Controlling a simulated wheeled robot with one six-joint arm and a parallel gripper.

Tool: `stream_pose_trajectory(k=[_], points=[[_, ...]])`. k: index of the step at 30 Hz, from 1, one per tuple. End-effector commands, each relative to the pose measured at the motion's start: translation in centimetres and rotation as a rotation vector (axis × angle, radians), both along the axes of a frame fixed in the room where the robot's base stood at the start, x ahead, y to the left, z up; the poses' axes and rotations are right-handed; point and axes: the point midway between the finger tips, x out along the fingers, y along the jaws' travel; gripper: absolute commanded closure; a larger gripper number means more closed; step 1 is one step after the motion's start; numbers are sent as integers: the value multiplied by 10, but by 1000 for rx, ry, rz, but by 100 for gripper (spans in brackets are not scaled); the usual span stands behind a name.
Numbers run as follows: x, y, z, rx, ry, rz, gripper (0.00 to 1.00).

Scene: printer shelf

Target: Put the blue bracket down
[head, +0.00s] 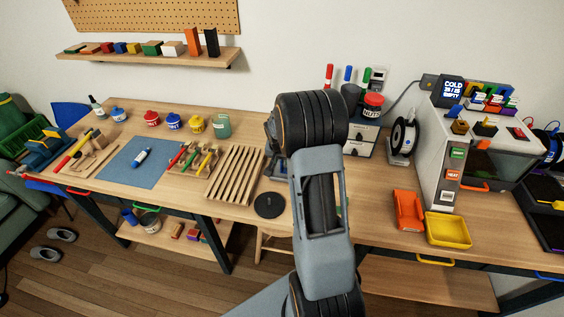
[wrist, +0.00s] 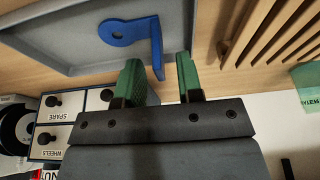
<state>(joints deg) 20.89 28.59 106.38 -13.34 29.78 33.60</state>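The blue bracket (wrist: 128,32) shows in the wrist view, its flat holed plate against the grey tray (wrist: 60,42) and its other flange standing toward my gripper. My gripper (wrist: 160,72) has two green fingers, spread apart, one on either side of the end of that flange. A gap shows between the flange and the right finger. Whether the left finger touches it I cannot tell. In the head view my arm hides the gripper and the bracket.
A slatted wooden rack (head: 236,174) stands left of my arm, with a black disc (head: 269,205) in front of it. Labelled drawers (head: 360,139) and a spool (head: 402,137) stand behind right.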

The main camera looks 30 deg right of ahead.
Motion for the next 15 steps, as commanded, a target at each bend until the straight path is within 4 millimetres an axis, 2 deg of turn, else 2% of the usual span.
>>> stream_pose_trajectory(k=[6, 15], points=[[-9, 9, 42, -1, -4, 0, 66], [-18, 18, 82, -1, -1, 0, 66]])
